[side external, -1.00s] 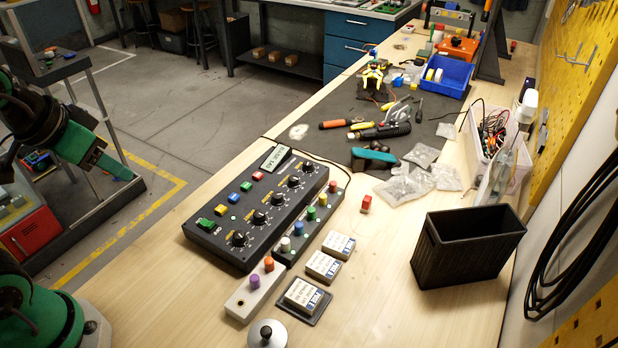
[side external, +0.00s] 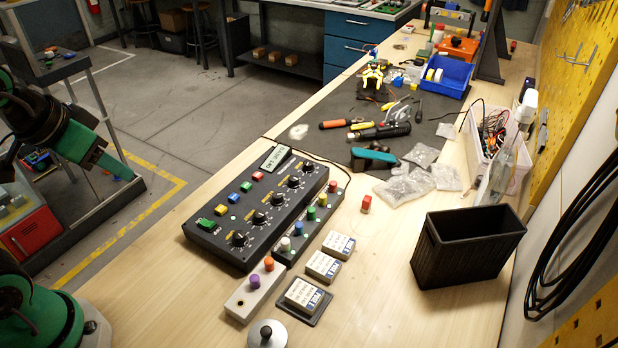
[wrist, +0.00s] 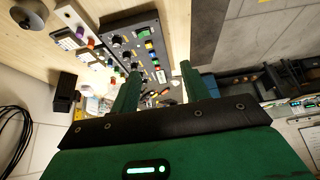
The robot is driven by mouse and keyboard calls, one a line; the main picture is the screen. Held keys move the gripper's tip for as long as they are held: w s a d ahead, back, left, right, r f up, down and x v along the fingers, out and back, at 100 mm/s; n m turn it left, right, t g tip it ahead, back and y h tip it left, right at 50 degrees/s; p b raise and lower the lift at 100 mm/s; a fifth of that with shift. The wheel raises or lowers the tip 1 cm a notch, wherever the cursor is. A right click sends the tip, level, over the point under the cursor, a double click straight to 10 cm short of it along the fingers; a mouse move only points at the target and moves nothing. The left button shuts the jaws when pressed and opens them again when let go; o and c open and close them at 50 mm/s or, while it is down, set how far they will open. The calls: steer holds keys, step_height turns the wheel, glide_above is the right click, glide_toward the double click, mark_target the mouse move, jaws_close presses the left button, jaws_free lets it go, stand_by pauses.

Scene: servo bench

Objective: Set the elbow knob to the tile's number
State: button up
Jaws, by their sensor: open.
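The black control box (side external: 258,215) lies on the wooden bench in the side external view, with a row of black knobs, several coloured buttons and a small display (side external: 275,157). It also shows in the wrist view (wrist: 130,20). I cannot read which knob is the elbow one. Three white tiles with blue strips lie to its right; the nearest tile (side external: 303,294) sits on a dark holder (side external: 320,311). Their numbers are too small to read. My gripper (wrist: 160,70) is open and empty, its two green fingers apart; it hangs left of the bench, clear of the box.
A narrow box with coloured pegs (side external: 309,227) lies along the control box's right side. A grey block with purple and orange pegs (side external: 243,301) is nearer. A black open bin (side external: 468,250) stands at right. Tools lie on a dark mat behind.

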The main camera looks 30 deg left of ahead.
steer(key=w, duration=0.1)
steer(key=n+g, duration=0.2)
steer(key=g, duration=0.3)
glide_above(277, 195)
steer(key=f, duration=1.1)
steer(key=shift+s+a+f, duration=0.1)
steer(key=shift+s+a, duration=0.15)
steer(key=shift+w+d+f+g, duration=0.25)
steer(key=shift+f+g, duration=0.05)
steer(key=shift+f, duration=0.2)
steer(key=shift+f, duration=3.85)
